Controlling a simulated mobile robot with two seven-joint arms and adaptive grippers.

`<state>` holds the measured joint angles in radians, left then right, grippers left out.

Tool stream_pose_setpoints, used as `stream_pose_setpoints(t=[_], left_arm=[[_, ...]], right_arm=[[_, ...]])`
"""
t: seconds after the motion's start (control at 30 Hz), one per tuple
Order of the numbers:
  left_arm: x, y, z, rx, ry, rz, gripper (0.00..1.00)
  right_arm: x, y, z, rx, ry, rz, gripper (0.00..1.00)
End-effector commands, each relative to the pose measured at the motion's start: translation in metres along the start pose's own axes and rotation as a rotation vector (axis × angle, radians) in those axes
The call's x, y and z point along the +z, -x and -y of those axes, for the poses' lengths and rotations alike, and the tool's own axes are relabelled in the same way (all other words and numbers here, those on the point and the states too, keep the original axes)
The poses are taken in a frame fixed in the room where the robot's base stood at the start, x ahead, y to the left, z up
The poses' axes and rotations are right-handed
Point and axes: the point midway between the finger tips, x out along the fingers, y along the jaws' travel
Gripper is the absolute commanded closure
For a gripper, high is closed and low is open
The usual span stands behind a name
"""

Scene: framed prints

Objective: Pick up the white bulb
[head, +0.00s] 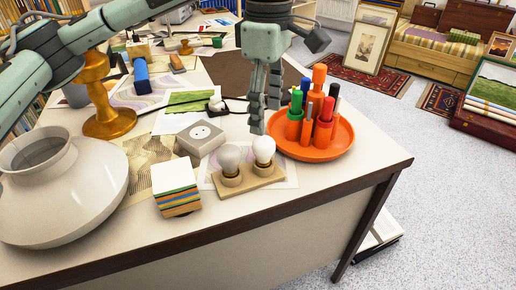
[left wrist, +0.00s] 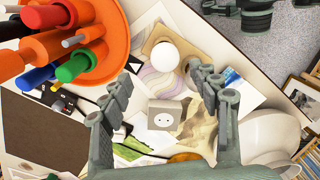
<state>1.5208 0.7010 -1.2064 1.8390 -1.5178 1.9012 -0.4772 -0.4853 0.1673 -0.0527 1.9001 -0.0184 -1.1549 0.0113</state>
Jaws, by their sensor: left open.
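Two white bulbs stand upright side by side on a small wooden holder (head: 250,180) near the table's front edge. The left bulb (head: 229,158) and the right bulb (head: 264,149) show in the head view. My left gripper (head: 265,115) points down, its fingertips just above and behind the right bulb. In the left wrist view, a round white bulb (left wrist: 162,55) shows between and beyond the open fingers (left wrist: 167,72); I cannot tell for sure which bulb it is. The fingers hold nothing. My right gripper is not identifiable in these frames.
An orange tray (head: 340,145) with upright pens and cups stands close right of the gripper. A grey socket box (head: 200,138) sits behind the bulbs. A stack of coloured pads (head: 177,188) and a large pale vase (head: 65,190) are to the left.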

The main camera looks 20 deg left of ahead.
Motion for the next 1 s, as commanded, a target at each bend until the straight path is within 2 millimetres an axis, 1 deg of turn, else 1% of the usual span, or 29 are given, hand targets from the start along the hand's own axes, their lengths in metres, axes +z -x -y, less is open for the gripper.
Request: stream_pose_setpoints(t=[0.1, 0.27, 0.4, 0.5, 0.6, 0.8, 0.87, 1.0], left_arm=[[0.0, -0.014, 0.001, -0.002, 0.0, -0.001, 0.38], [-0.001, -0.032, 0.005, -0.003, 0.001, -0.002, 0.38], [-0.001, -0.054, 0.01, -0.003, 0.002, -0.001, 0.38], [-0.001, -0.066, 0.009, -0.002, 0.003, -0.001, 0.38], [-0.001, -0.071, 0.008, 0.0, 0.003, 0.0, 0.38], [-0.001, -0.072, 0.008, 0.001, 0.003, 0.0, 0.38], [-0.001, -0.072, 0.008, 0.001, 0.003, 0.0, 0.45], [-0.001, -0.072, 0.008, 0.001, 0.003, 0.0, 0.62]], right_arm=[[0.0, -0.001, -0.003, 0.004, 0.0, -0.001, 0.48], [0.001, -0.003, -0.005, 0.006, -0.001, 0.003, 0.48], [0.004, -0.015, -0.004, 0.002, -0.001, 0.006, 0.48], [0.006, -0.018, -0.003, -0.002, -0.001, 0.006, 0.48], [0.007, -0.019, -0.002, -0.004, -0.002, 0.009, 0.48], [0.008, -0.019, -0.001, -0.005, -0.002, 0.009, 0.48], [0.008, -0.019, 0.0, -0.005, -0.002, 0.01, 0.48], [0.008, -0.019, 0.0, -0.006, -0.002, 0.01, 0.48]])
